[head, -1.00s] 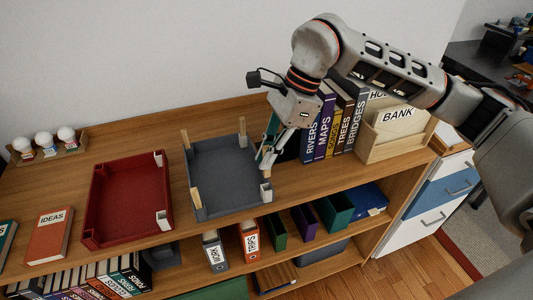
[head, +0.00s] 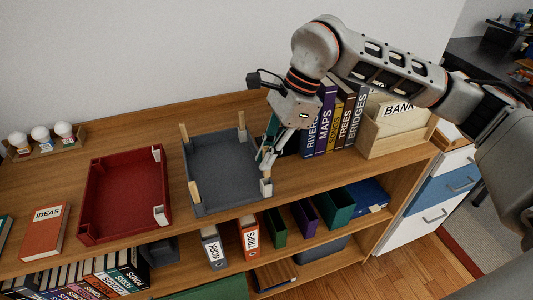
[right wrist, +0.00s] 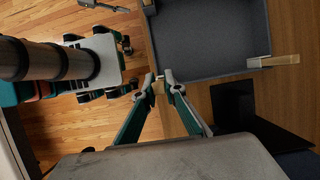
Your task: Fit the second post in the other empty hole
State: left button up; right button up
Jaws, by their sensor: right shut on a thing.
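A grey tray (head: 222,168) lies on the wooden shelf top. Pale wooden posts stand at its back left corner (head: 184,133) and front left corner (head: 194,192). Another post (right wrist: 281,60) sticks up at its back right corner in the right wrist view. My right gripper (head: 265,163) is at the front right corner, pointing down. In the right wrist view its fingertips (right wrist: 160,85) are shut on a small pale post (right wrist: 158,88), mostly hidden between them. I cannot tell whether this post sits in the corner hole. My left gripper is not in view.
A red tray (head: 125,190) with white corner pieces lies to the left. Upright books (head: 335,120) and a wooden file box (head: 395,140) stand close to the right of my gripper. The shelf's front edge is near.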

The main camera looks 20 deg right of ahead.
aim_at(267, 176)
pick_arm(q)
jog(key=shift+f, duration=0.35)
pick_arm(e)
jog(key=shift+f, duration=0.4)
jog(key=shift+f+b, duration=0.45)
jog(key=shift+b, duration=0.05)
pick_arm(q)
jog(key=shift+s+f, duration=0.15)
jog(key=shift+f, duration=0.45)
pick_arm(e)
jog(key=shift+f, duration=0.1)
pick_arm(q)
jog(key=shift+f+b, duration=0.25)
jog(key=shift+b, duration=0.05)
pick_arm(e)
jog(key=shift+f, duration=0.35)
pick_arm(q)
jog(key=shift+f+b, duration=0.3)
jog(key=shift+b, duration=0.1)
pick_arm(e)
jog(key=shift+f, duration=0.65)
jog(key=o, duration=0.8)
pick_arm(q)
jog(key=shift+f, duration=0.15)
pick_arm(e)
jog(key=shift+o, duration=0.2)
